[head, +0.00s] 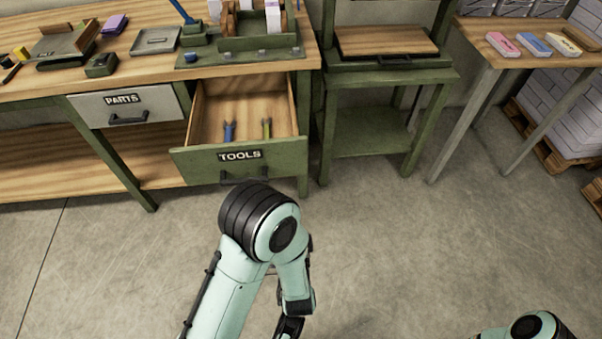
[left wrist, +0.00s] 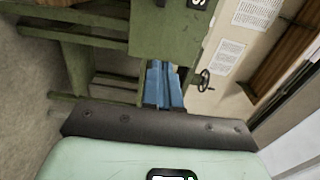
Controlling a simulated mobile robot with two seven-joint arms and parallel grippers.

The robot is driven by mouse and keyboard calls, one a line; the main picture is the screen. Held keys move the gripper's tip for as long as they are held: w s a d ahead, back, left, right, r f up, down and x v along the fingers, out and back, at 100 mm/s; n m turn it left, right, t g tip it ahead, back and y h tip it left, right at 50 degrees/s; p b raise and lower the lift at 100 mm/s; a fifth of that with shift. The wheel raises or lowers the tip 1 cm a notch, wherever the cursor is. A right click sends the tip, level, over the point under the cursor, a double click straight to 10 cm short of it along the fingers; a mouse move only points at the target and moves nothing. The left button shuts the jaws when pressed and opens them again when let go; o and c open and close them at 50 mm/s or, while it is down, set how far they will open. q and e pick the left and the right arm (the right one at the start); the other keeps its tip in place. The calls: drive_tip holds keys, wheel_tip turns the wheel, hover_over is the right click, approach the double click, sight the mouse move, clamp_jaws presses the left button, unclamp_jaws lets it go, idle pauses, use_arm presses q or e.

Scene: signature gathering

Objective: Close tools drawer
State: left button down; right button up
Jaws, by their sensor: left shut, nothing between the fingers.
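The tools drawer (head: 240,160) has a green front with a TOOLS label and a dark bar handle (head: 245,177). It is pulled out of the workbench. A blue-handled tool (head: 229,132) and a yellow-green-handled tool (head: 266,129) lie inside. My left arm bends in front of the drawer, its wrist running down to the bottom edge; its fingertips do not show in the head view. In the left wrist view my left gripper (left wrist: 166,68) has its blue fingers together and empty, near a green panel (left wrist: 165,35) with part of a label. My right gripper is out of view.
The closed parts drawer (head: 127,105) is left of the tools drawer. The workbench top (head: 140,72) carries trays and blocks. A green stand (head: 370,135) and a side table (head: 515,62) with several coloured items are to the right. The concrete floor in front is clear.

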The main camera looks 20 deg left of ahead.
use_arm(q)
drive_tip(key=b, duration=0.1)
approach(284, 162)
drive_tip(key=x, duration=0.6)
drive_tip(key=shift+w+a+f, duration=0.2)
drive_tip(key=shift+w, duration=0.15)
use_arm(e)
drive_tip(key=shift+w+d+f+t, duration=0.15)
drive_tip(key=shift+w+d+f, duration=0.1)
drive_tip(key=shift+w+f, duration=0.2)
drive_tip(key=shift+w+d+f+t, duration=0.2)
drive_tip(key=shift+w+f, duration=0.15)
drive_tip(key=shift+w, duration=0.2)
use_arm(q)
drive_tip(key=shift+w, duration=0.1)
